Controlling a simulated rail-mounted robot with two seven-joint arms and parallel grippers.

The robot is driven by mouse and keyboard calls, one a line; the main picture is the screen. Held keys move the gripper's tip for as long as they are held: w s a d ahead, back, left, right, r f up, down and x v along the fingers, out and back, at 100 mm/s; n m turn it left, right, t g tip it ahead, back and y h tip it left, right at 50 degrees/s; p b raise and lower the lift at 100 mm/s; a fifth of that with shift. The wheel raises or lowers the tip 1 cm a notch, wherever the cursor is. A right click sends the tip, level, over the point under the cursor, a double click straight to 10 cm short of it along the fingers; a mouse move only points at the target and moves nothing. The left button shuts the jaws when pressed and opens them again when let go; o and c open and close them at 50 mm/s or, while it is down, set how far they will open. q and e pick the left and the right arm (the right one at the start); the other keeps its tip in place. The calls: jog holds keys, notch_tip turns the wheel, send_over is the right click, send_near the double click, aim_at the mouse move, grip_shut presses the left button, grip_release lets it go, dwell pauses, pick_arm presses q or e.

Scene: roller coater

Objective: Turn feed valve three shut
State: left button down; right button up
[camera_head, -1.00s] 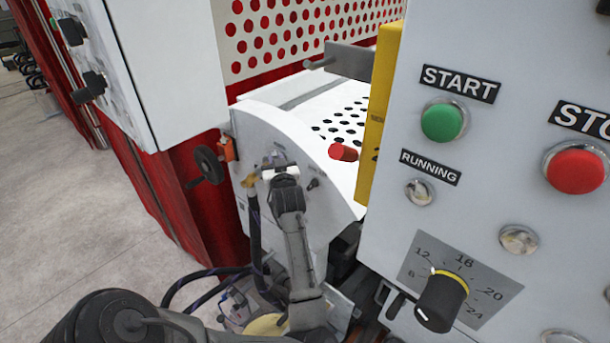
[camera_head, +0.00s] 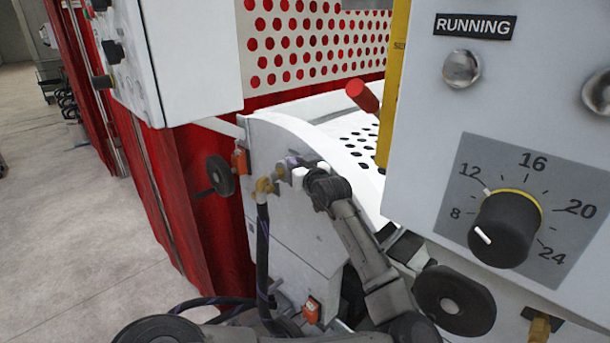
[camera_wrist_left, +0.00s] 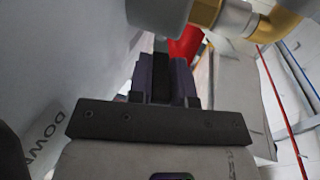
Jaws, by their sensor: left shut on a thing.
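My left gripper (camera_head: 300,174) is at the pale side plate of the coater, close to the brass hose fitting (camera_head: 264,187). In the left wrist view my dark fingers (camera_wrist_left: 161,72) are together, with a red valve handle (camera_wrist_left: 186,44) at their tips, mostly hidden by them. A brass and silver fitting (camera_wrist_left: 236,18) is just beyond, at the upper right. In the head view my gripper and wrist cover the held handle. No valve number is legible, so I cannot tell which feed valve this is or how far it is turned.
The control panel (camera_head: 425,160) with a black dial (camera_head: 504,228) fills the right side. A black handwheel (camera_head: 220,175) and an orange part (camera_head: 240,161) are left of my gripper. A dark hose (camera_head: 263,255) hangs below the fitting. Open floor (camera_head: 75,220) is at the left.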

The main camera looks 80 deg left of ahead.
dwell(0.5)
pick_arm(q)
jog(key=c, duration=1)
grip_release()
jog(key=shift+c, duration=0.2)
jog(key=shift+w+d, duration=0.2)
jog(key=shift+d, duration=0.2)
jog(key=b+v, duration=0.3)
jog(key=v, duration=1)
jog(key=shift+a+r, duration=0.1)
jog(key=shift+c, duration=0.3)
